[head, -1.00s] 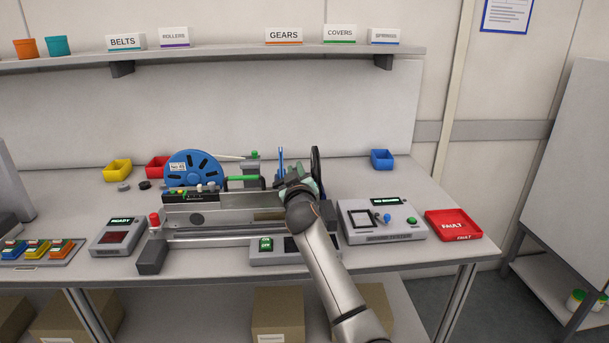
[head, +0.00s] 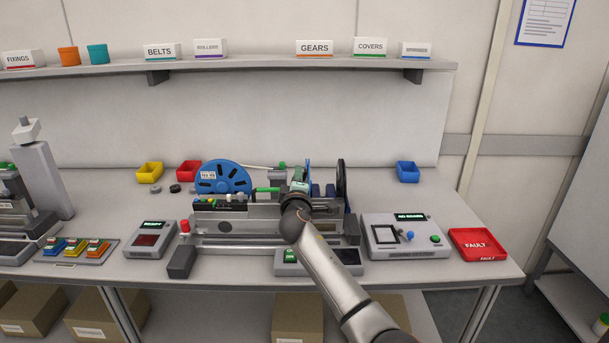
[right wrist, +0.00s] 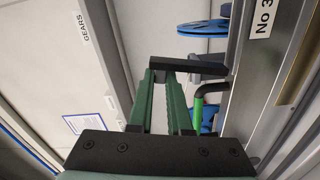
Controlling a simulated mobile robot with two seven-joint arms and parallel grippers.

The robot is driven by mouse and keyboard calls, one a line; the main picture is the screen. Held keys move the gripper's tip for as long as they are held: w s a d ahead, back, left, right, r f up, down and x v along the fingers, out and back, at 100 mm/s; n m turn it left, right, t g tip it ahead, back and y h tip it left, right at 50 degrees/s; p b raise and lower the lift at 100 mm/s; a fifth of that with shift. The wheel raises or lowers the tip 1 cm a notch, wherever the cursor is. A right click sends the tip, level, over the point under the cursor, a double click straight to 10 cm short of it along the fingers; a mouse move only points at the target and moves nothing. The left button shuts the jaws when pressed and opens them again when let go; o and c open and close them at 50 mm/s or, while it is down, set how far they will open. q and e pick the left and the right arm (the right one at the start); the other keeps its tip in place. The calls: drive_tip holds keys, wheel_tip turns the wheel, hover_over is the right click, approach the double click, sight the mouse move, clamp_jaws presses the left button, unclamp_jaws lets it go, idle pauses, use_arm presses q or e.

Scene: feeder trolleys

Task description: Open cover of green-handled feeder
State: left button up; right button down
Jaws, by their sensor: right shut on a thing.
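The feeder (head: 245,211) with the green handle (head: 267,190) stands on the bench, with a blue reel (head: 222,178) at its left. The handle also shows in the right wrist view (right wrist: 197,115), just right of my fingers. My right gripper (head: 299,180) is at the feeder, right of the green handle. In the right wrist view its green fingers (right wrist: 162,76) meet at a black bar (right wrist: 200,65) and look shut on it. The head view hides the fingertips' contact. Whether the bar joins the green handle or the cover is unclear. My left gripper is out of view.
A black wheel (head: 341,184) stands close right of my gripper. A grey panel (head: 405,247) with a blue knob and a red fault tray (head: 478,244) lie further right. A READY box (head: 151,240) is left of the feeder.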

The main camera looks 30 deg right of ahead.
drive_tip(key=shift+w+a+n, duration=0.35)
drive_tip(key=shift+a+n, duration=0.15)
drive_tip(key=shift+n, duration=0.3)
drive_tip(key=shift+f, duration=0.1)
drive_tip(key=c, duration=0.8)
unclamp_jaws()
drive_tip(key=shift+c, duration=0.2)
drive_tip(key=shift+s+a, duration=0.1)
drive_tip(key=v, duration=1.2)
drive_tip(key=shift+s, duration=0.2)
